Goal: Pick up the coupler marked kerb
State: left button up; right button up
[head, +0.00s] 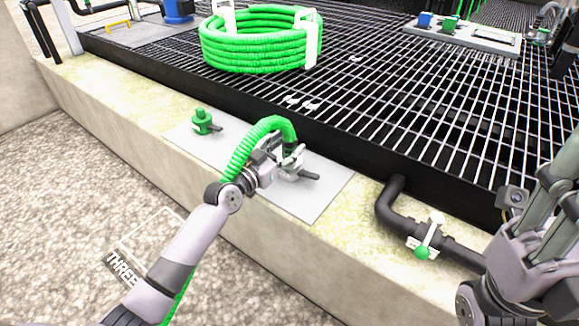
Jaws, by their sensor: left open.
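A green corrugated hose (246,145) arches over my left wrist and bends down to a grey coupler (292,152) at its end. The coupler is at a dark fitting (302,175) on a light grey plate (320,198) on the concrete kerb. No "kerb" marking is readable. My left gripper (282,160) is open at the coupler, with its fingers close around or beside it. The overlap of hose and fingers hides whether they touch. My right gripper (545,235) is at the right edge, partly cut off, and its fingertips are unclear.
A green-topped fitting (202,122) stands on the plate's left part. A dark pipe with a green-knobbed valve (424,246) is at right. A coiled green hose (255,42) lies on the black grating (400,90). Gravel (60,200) with "THREE" lettering is in front.

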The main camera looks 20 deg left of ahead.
pick_arm(q)
jog(key=shift+x, duration=0.8)
jog(key=shift+c, duration=0.2)
grip_shut()
dwell(0.4)
